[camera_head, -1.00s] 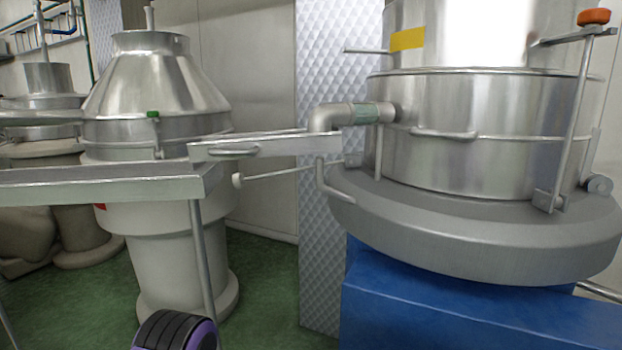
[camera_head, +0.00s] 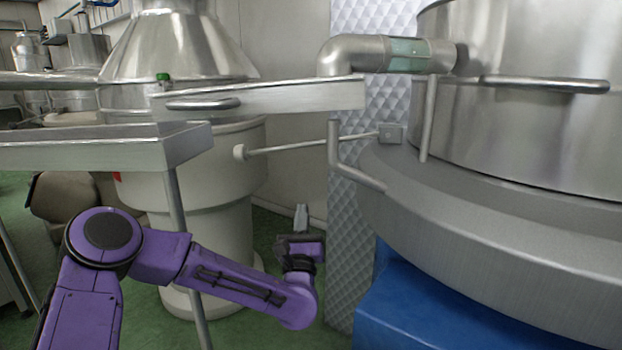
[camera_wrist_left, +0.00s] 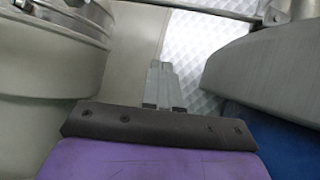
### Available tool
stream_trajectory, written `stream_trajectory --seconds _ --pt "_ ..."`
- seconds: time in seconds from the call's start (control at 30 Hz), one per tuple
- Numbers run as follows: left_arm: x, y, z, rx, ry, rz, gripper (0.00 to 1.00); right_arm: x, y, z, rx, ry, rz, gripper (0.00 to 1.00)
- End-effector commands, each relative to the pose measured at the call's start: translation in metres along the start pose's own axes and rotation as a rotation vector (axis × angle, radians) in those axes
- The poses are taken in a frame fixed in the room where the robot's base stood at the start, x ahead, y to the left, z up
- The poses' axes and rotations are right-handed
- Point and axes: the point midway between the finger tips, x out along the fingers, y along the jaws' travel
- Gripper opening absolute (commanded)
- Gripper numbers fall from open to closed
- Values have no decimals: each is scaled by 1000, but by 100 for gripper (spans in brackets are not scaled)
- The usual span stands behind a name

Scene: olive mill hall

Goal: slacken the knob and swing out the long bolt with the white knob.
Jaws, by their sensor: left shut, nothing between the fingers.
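The long bolt (camera_head: 315,145) is a thin grey rod with a white knob (camera_head: 239,152) at its left end. It sticks out sideways, nearly level, from a small hinge block (camera_head: 391,133) on the rim of the round steel machine (camera_head: 450,215). My left gripper (camera_head: 301,216) is below the rod, apart from it, with its fingers pointing up. It is shut and empty. In the left wrist view the shut fingers (camera_wrist_left: 160,82) point towards the gap beside the machine's grey rim. The white knob cannot be made out there. My right gripper is not in view.
A steel trough (camera_head: 270,98) runs just above the rod. A bent pipe (camera_head: 385,55) and an upright bent bar (camera_head: 335,150) are near the hinge block. A pale round pedestal (camera_head: 215,215) stands behind my left arm. A blue base (camera_head: 430,315) is at lower right.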

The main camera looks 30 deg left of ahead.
Motion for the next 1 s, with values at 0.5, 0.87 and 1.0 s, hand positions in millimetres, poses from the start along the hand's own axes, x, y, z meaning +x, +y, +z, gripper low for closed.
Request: stream_trajectory --seconds 0.5,0.87,1.0 --pt "97 0 13 -50 -26 12 0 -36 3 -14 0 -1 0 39" --pt "132 4 38 -50 -23 12 0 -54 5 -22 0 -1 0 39" --pt "133 4 38 -50 -23 11 0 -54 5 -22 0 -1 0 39"
